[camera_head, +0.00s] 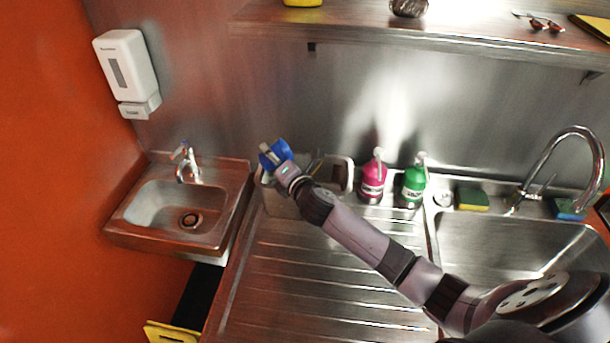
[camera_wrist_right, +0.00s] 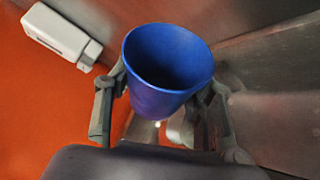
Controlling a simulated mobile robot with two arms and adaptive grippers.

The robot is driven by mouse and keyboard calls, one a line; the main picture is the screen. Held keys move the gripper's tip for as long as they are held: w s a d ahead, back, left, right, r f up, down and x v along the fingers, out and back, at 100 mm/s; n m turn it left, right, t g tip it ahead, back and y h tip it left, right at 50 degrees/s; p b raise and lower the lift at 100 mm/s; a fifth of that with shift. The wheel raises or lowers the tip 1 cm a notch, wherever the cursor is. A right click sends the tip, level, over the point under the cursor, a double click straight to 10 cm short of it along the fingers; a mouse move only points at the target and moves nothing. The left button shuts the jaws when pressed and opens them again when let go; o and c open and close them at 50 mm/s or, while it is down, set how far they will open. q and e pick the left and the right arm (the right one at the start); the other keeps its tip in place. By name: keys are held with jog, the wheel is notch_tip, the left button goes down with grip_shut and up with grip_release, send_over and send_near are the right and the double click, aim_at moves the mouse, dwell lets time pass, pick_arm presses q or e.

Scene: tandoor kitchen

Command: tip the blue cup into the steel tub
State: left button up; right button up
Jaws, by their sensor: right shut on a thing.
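The blue cup (camera_head: 281,149) is in my right gripper (camera_head: 268,154), above the left end of the drainboard. In the right wrist view, the cup (camera_wrist_right: 165,100) sits between the two fingers of the gripper (camera_wrist_right: 160,115), with its dark open mouth in sight; I cannot tell what is inside. A pale rectangular tub, seemingly the steel tub (camera_head: 345,160), stands on the drainboard against the back wall. The cup is over or near its left end. My forearm and gripper hide part of the tub. My left gripper is not in view.
A pink bottle (camera_head: 373,178) and a green bottle (camera_head: 413,182) stand right of the tub. A small hand sink (camera_head: 185,205) is at the left, under a white dispenser (camera_head: 127,70). A shelf (camera_head: 420,38) runs above. The ribbed drainboard (camera_head: 300,275) is clear in front.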

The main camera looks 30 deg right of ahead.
aim_at(285, 150)
jog(key=shift+r+m+b, duration=0.1)
jog(key=shift+m+b, duration=0.3)
jog(key=shift+b, duration=0.1)
jog(key=shift+d+r+m+t+b, duration=0.1)
jog(key=shift+r+m+t+b, duration=0.25)
jog(key=shift+m+b, duration=0.6)
jog(key=b, duration=0.2)
jog(key=d+f+m+t+b, duration=0.1)
jog(key=b, duration=0.1)
jog(key=shift+s+d, duration=0.25)
jog(key=shift+s, duration=0.05)
jog(key=shift+d, duration=0.15)
jog(key=shift+r, duration=0.25)
jog(key=shift+m, duration=0.25)
jog(key=shift+s+d+r+m+b, duration=0.1)
jog(key=shift+m+b, duration=0.3)
jog(key=shift+r+m+t+b, duration=0.1)
jog(key=shift+m+t+b, duration=0.15)
jog(key=shift+m+b, duration=0.1)
jog(key=shift+s+d+r+m, duration=0.1)
jog(key=shift+d+r+m, duration=0.15)
jog(key=shift+r+m, duration=0.4)
